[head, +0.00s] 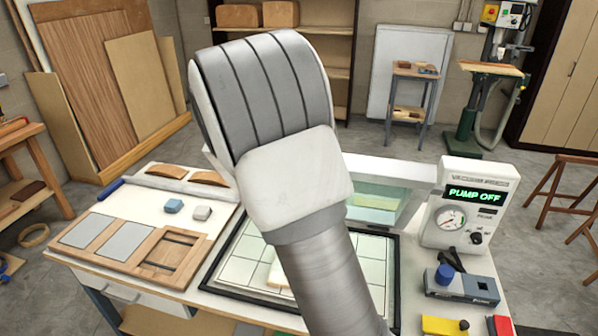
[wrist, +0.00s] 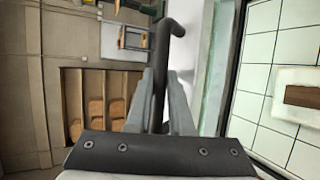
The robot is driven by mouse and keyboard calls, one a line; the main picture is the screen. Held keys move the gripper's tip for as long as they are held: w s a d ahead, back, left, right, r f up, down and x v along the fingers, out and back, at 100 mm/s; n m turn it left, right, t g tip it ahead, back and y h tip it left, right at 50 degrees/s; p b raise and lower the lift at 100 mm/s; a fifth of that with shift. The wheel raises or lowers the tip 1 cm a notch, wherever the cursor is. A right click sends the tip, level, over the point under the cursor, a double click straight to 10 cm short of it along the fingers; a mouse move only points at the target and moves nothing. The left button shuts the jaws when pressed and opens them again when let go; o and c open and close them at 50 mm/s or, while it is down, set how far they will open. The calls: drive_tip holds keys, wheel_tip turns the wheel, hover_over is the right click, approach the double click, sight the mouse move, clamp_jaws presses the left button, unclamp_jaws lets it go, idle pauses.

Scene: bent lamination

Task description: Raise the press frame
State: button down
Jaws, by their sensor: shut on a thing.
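The press bed (head: 240,270) is a pale gridded plate with a black border on the bench, and it also shows at the right of the wrist view (wrist: 262,48). A pale frame with a greenish see-through panel (head: 385,198) stands tilted at the back right of the bed; my arm hides part of it. My gripper (wrist: 161,85) is shut on a dark bent handle (wrist: 160,45), with the bar between its fingers. In the head view my arm hides the gripper and handle. A brown wooden piece on a white pad (wrist: 300,96) lies on the bed.
A shelf and a stool stand behind.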

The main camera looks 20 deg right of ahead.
drive_tip(key=shift+w+d+r, duration=0.4)
drive_tip(key=shift+w+d, duration=0.1)
drive_tip(key=shift+w, duration=0.2)
drive_tip(key=shift+w+d+r, duration=0.4)
drive_tip(key=shift+w+d, duration=0.1)
drive_tip(key=shift+w, duration=0.2)
drive_tip(key=c, duration=0.8)
unclamp_jaws()
drive_tip(key=shift+s+a, duration=0.1)
drive_tip(key=shift+a, duration=0.2)
drive_tip(key=b+v, duration=0.2)
drive_tip(key=v, duration=1.5)
drive_tip(key=shift+d+r+b, duration=0.2)
drive_tip(key=shift+b, duration=0.1)
drive_tip(key=shift+s, duration=0.15)
